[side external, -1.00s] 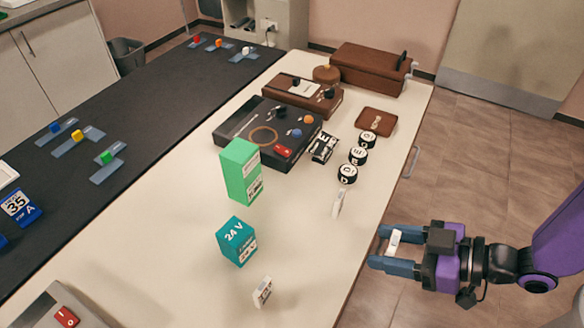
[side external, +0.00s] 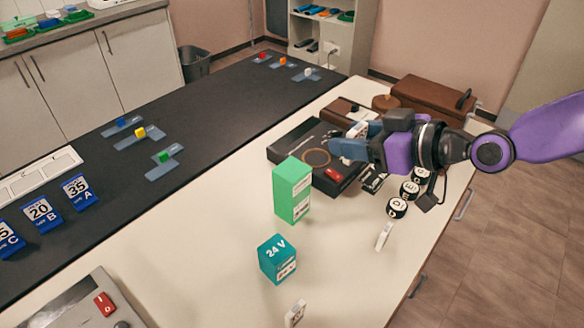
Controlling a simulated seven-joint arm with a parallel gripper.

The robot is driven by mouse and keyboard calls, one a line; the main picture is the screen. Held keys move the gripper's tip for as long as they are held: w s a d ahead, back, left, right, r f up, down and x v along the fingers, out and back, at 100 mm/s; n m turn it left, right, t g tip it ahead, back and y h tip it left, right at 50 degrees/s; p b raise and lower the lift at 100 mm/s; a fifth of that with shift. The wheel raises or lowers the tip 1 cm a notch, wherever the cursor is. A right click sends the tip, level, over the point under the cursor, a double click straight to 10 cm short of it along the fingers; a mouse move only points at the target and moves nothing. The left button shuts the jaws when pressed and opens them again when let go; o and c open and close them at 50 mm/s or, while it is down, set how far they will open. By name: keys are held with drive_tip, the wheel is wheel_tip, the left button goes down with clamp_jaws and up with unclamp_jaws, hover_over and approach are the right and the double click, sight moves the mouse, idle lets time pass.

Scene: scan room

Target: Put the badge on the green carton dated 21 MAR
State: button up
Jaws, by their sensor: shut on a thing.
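My gripper (side external: 352,139) is shut on a small white badge (side external: 357,130) with dark marks, held in the air in front of the black case. Part of the badge is hidden by the fingers. The green carton (side external: 292,188) stands upright on the pale table, left of and nearer than my gripper, apart from it. It has a pale label low on its right face; I cannot read a date. A shorter teal box (side external: 277,258) marked 24 V stands nearer.
The black case (side external: 300,143) with a cable loop and a red piece lies behind the green carton. Black round pieces (side external: 397,207) and a white upright piece (side external: 383,237) stand to the right. Another small white piece (side external: 295,314) is at the front. Table around the cartons is clear.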

drive_tip(key=shift+w+r, duration=0.4)
drive_tip(key=shift+w+a+f, duration=0.1)
drive_tip(key=shift+w+a, duration=0.05)
drive_tip(key=shift+w, duration=0.15)
drive_tip(key=f+x, duration=0.1)
drive_tip(key=x, duration=0.4)
drive_tip(key=d+f+x, duration=0.1)
drive_tip(key=x, duration=0.4)
drive_tip(key=f+x, duration=0.1)
drive_tip(key=x, duration=0.4)
drive_tip(key=shift+s+d+f, duration=0.15)
drive_tip(key=shift+f, duration=1.9)
drive_tip(key=shift+f, duration=0.1)
drive_tip(key=o, duration=1)
